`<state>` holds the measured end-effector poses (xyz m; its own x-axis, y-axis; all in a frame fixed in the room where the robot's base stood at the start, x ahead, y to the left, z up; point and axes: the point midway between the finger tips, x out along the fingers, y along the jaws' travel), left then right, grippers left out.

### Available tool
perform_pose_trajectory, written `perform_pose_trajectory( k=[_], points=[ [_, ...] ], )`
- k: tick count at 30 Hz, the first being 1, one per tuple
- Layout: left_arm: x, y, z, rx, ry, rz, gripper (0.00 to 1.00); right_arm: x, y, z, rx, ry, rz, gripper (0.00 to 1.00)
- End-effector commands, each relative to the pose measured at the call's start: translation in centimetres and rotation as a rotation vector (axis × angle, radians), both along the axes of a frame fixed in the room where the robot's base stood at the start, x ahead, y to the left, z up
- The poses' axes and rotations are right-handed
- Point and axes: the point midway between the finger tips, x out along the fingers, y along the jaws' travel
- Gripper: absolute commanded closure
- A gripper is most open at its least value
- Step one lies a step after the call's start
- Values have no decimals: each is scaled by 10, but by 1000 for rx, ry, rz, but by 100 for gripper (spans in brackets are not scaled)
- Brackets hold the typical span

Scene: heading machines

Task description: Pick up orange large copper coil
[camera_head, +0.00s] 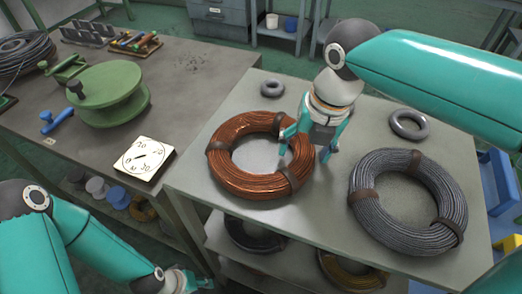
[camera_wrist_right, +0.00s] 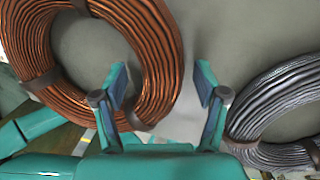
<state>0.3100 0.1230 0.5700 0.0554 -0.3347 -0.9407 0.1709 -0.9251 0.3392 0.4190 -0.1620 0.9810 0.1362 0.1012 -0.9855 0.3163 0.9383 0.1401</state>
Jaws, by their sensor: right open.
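The orange large copper coil (camera_head: 232,177) lies flat on the grey table, bound with several brown straps. My right gripper (camera_head: 306,150) is over the coil's right side in the head view, its fingers spread and empty. In the right wrist view the copper coil (camera_wrist_right: 165,40) fills the upper left. The open fingers (camera_wrist_right: 162,85) are at its right edge; the left finger overlaps the coil and the right finger is over bare table. I cannot tell whether a finger touches the coil. My left gripper (camera_head: 185,283) is low at the bottom edge, away from the table, partly cut off.
A large grey wire coil (camera_head: 365,205) lies on the right of the same table (camera_head: 335,205); it also shows in the wrist view (camera_wrist_right: 270,100). Small grey rings (camera_head: 272,89) (camera_head: 409,125) lie at the back. A left workbench (camera_head: 190,75) holds a green reel (camera_head: 108,95) and a dial (camera_head: 143,158).

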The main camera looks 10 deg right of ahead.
Motion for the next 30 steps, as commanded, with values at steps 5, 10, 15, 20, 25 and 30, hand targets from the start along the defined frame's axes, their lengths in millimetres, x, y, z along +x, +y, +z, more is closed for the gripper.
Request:
perform_pose_trajectory(
  k=[5,10,15,20,25,30],
  points=[
    [0,0,-2,0,0,0,60,1,1,-10,0,-1,0,28],
    [0,0,-1,0,0,0,60,1,1,-10,0,-1,-1,28],
    [0,0,-1,0,0,0,60,1,1,-10,0,-1,-1,56],
    [0,0,-1,0,0,0,60,1,1,-10,0,-1,-1,82],
    [0,0,-1,0,0,0,60,1,0,-10,0,-1,-2,100],
    [0,0,-1,0,0,0,60,2,1,-8,3,-5,-3,100]
  ],
)
